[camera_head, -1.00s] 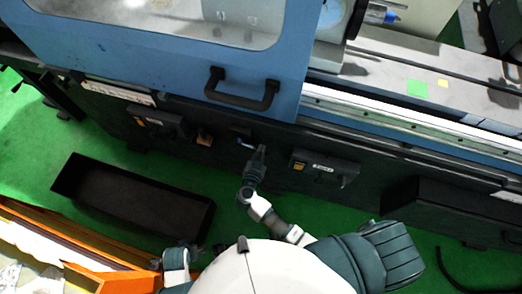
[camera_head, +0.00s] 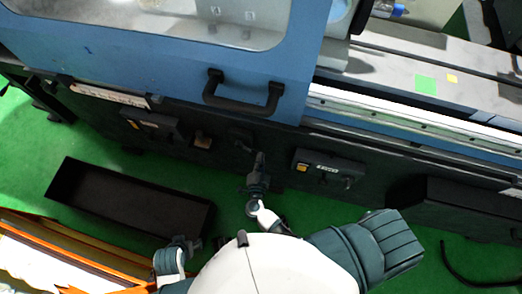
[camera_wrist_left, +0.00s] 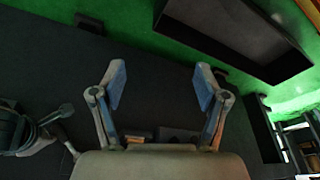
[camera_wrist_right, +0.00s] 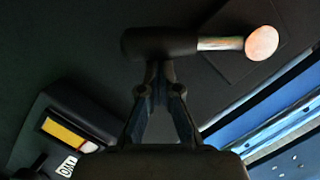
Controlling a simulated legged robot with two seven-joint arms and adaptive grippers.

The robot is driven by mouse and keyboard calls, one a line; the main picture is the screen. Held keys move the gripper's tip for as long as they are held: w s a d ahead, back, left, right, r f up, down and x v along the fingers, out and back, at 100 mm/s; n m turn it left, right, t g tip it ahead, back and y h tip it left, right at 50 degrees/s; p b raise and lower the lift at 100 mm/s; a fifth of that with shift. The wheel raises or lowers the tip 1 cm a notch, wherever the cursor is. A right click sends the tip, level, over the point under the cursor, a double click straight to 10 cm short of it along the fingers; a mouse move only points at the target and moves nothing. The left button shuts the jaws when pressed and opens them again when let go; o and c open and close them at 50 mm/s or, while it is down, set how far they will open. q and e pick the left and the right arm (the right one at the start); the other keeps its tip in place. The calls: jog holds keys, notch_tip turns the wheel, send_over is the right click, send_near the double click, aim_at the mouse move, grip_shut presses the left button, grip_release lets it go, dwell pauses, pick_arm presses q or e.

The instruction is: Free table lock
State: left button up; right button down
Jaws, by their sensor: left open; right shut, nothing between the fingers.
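The table lock appears to be the lever in the right wrist view: a black cylindrical hub (camera_wrist_right: 160,43), a short metal rod and a round pinkish knob (camera_wrist_right: 262,43) pointing right. My right gripper (camera_wrist_right: 160,78) is shut and empty, its fingertips right at the hub's lower side; I cannot tell whether they touch it. In the head view my right gripper (camera_head: 259,160) is at the machine's dark front, below the door handle; the lever is hard to make out there. My left gripper (camera_wrist_left: 160,88) is open and empty, facing the dark machine front.
A control box with a yellow button (camera_head: 326,168) sits right of my right gripper; another panel (camera_head: 150,125) is to the left. The blue door has a black handle (camera_head: 240,97). A black open bin (camera_head: 128,199) stands on the green floor, beside an orange-edged container (camera_head: 60,262).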

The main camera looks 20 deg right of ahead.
pick_arm(q)
jog(key=w+d+r+t+h+b, duration=0.1)
jog(key=w+d+r+t+b, duration=0.2)
jog(key=w+t, duration=0.35)
jog(key=w+d+r+t+h+b, duration=0.2)
jog(key=w+d+t, duration=0.15)
jog(key=w, duration=0.55)
notch_tip(320, 180, up, 14)
jog(key=t+h+b, duration=0.1)
jog(key=t+b, duration=0.4)
jog(key=t, duration=0.6)
jog(key=shift+s+d+n+t+h+b, duration=0.3)
jog(key=shift+s+d+t+h, duration=0.1)
pick_arm(e)
jog(key=w+a+f+m+t, duration=0.2)
jog(key=a+f+m, duration=0.3)
jog(key=m, duration=0.3)
jog(key=shift+w+f+m+t, duration=0.2)
jog(key=shift+w+m+t, duration=0.1)
jog(key=shift+w, duration=0.5)
pick_arm(q)
jog(key=shift+w, duration=0.1)
pick_arm(e)
jog(key=shift+d, duration=0.15)
